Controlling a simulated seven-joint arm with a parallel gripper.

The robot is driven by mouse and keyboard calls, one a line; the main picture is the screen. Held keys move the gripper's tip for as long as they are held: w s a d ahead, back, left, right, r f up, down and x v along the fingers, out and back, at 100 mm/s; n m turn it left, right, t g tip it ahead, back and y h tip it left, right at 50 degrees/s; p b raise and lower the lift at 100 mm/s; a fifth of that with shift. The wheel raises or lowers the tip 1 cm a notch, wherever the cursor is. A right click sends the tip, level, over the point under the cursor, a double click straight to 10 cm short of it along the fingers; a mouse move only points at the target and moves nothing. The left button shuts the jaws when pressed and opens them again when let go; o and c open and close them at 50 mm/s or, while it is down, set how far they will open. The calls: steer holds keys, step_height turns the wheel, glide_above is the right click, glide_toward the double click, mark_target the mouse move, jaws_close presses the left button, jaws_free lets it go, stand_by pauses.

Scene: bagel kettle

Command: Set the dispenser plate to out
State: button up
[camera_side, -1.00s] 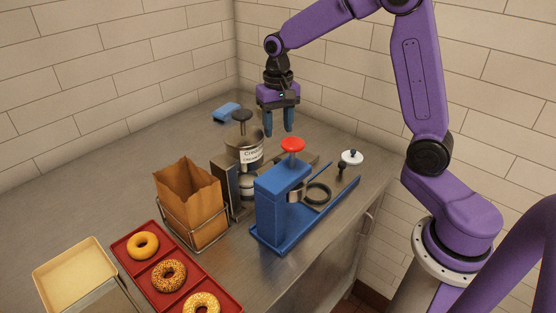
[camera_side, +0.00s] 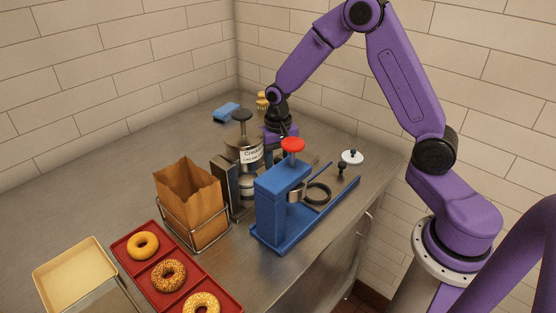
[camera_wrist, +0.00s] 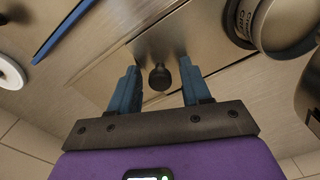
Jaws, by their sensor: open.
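The dispenser (camera_side: 250,155), a steel canister with a "Cream" label and a dark top knob, stands behind the blue press; it also shows at the upper right of the wrist view (camera_wrist: 285,25). In the wrist view a flat metal plate (camera_wrist: 115,72) with an upright dark knob (camera_wrist: 158,78) lies beneath my gripper. My gripper (camera_wrist: 158,66) is open, its two blue fingers on either side of the knob with gaps. In the side view my gripper (camera_side: 280,132) is low behind the dispenser and press, its fingertips hidden. I cannot tell how far the plate is slid.
The blue press (camera_side: 275,210) with a red knob (camera_side: 292,145) stands in front. A white knobbed lid (camera_side: 352,157) lies right. A paper bag (camera_side: 190,200) in a rack and a red bagel tray (camera_side: 135,258) are left. A blue block (camera_side: 227,112) and brush (camera_side: 262,99) lie behind.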

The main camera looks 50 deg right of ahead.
mark_target(302, 154)
jaws_close()
steer(key=d, duration=1.1)
steer(key=shift+d, duration=0.1)
jaws_free()
steer(key=shift+r, duration=0.1)
step_height(302, 154, up, 17)
steer(key=shift+r, duration=0.15)
stand_by(0.4)
